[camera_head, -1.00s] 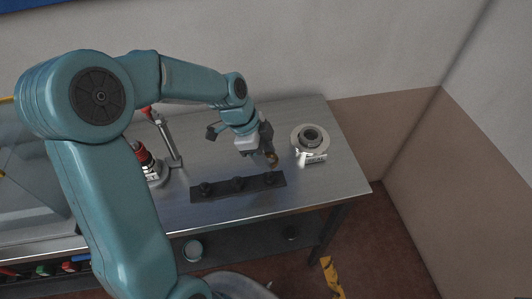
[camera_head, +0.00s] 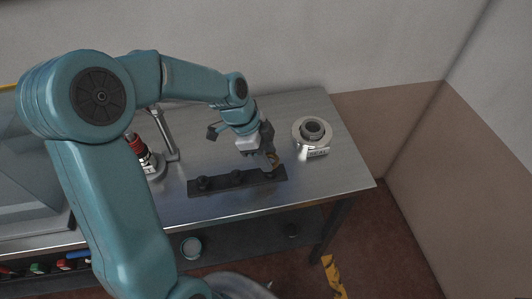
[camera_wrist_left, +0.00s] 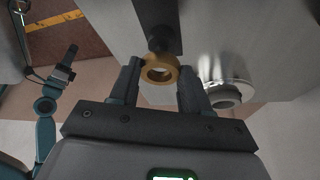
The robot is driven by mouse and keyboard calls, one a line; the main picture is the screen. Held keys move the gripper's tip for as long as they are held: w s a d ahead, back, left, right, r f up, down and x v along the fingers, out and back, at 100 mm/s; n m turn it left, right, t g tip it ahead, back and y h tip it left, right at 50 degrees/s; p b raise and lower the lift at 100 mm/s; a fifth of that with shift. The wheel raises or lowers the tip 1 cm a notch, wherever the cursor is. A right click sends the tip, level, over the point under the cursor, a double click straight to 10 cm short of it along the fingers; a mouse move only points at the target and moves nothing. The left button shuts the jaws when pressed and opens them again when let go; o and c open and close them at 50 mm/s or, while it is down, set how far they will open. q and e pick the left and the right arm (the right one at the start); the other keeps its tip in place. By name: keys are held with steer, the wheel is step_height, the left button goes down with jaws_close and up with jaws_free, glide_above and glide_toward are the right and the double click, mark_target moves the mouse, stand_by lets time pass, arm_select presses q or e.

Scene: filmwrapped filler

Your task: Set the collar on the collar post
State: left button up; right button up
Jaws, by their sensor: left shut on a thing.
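A brass-coloured ring, the collar (camera_wrist_left: 146,75), is held between the fingers of my left gripper (camera_wrist_left: 158,86) in the left wrist view. In the head view the left gripper (camera_head: 270,157) is over the right end of a dark strip (camera_head: 220,187) with three dark posts. The post at that end (camera_head: 268,174) is just below the collar. In the wrist view a dark post (camera_wrist_left: 160,39) shows right beside the ring's far edge. I cannot tell whether they touch. At the wrist view's left, a teal arm with a dark gripper (camera_wrist_left: 63,72) shows small; its jaws are unclear.
A grey round fixture (camera_head: 313,130) with a label stands on the metal table (camera_head: 345,178) to the right. A red-and-silver stand (camera_head: 165,135) is to the left. The table's front edge lies close before the strip. Clear metal lies behind the strip.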

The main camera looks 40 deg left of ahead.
arm_select(q)
steer(key=shift+b, duration=0.65)
stand_by(1.2)
steer(key=shift+f+b, duration=1.4)
steer(key=o, duration=1.2)
steer(key=shift+r, duration=0.15)
steer(key=v, duration=1.6)
steer(key=shift+r+p, duration=0.2)
steer(key=shift+p, duration=0.1)
